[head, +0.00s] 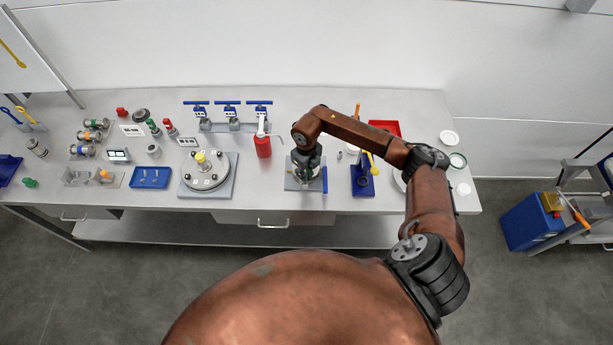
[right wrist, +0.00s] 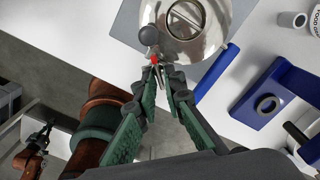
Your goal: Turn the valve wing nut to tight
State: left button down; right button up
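The polished steel tank (right wrist: 212,30) stands on a grey plate; the plate (head: 290,184) shows in the head view beneath my right arm. At its near side, in the right wrist view, are a dark ball knob (right wrist: 149,36) and a small metal fitting with a red part (right wrist: 154,60), perhaps the valve's wing nut. My right gripper (right wrist: 164,84) points at this fitting with a narrow gap between its green-padded fingers. I cannot tell whether they touch it. In the head view the right gripper (head: 308,166) hides most of the tank. My left gripper (right wrist: 45,131) shows small; its fingers are unclear.
A blue stand (head: 362,182) is right of the tank, a red bottle (head: 263,147) left of it. A round flanged lid (head: 207,171) lies further left. A red tray (head: 385,128) is behind the arm. The table's front edge is close to the tank.

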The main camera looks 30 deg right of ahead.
grip_shut()
jog(key=shift+m+b, duration=0.35)
jog(key=shift+m, duration=1.15)
jog(key=shift+o, duration=2)
grip_release()
